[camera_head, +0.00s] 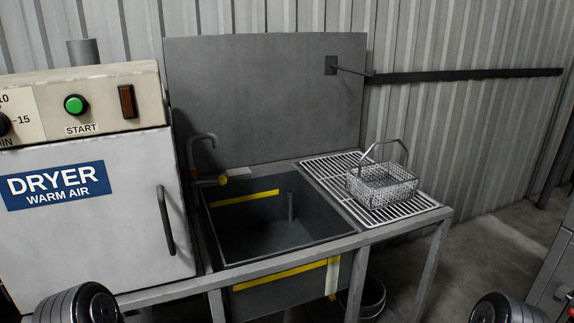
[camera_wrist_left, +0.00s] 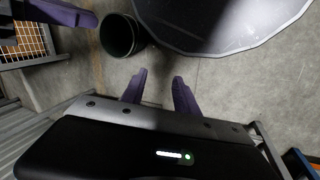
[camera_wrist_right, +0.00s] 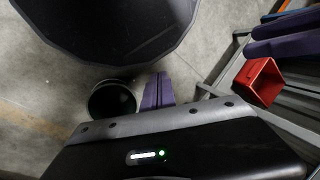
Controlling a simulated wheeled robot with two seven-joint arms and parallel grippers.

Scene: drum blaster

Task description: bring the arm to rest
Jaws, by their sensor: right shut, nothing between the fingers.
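My left gripper (camera_wrist_left: 159,84) shows in the left wrist view with its two purple fingers apart and nothing between them, above the grey floor. My right gripper (camera_wrist_right: 158,88) shows in the right wrist view with its purple fingers together and nothing held. In the head view only dark rounded parts of my arms show at the bottom left and bottom right corners. Both grippers are out of that view. A wire basket (camera_head: 383,187) with a raised handle stands on the slatted drainboard, apart from both grippers.
A sink (camera_head: 281,242) with a tap (camera_head: 201,150) stands beside the dryer (camera_head: 90,190). A dark bin (camera_wrist_left: 122,35) stands on the floor; a bin also shows in the right wrist view (camera_wrist_right: 112,99). A red box (camera_wrist_right: 260,82) sits at right there. Open floor lies around the bin.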

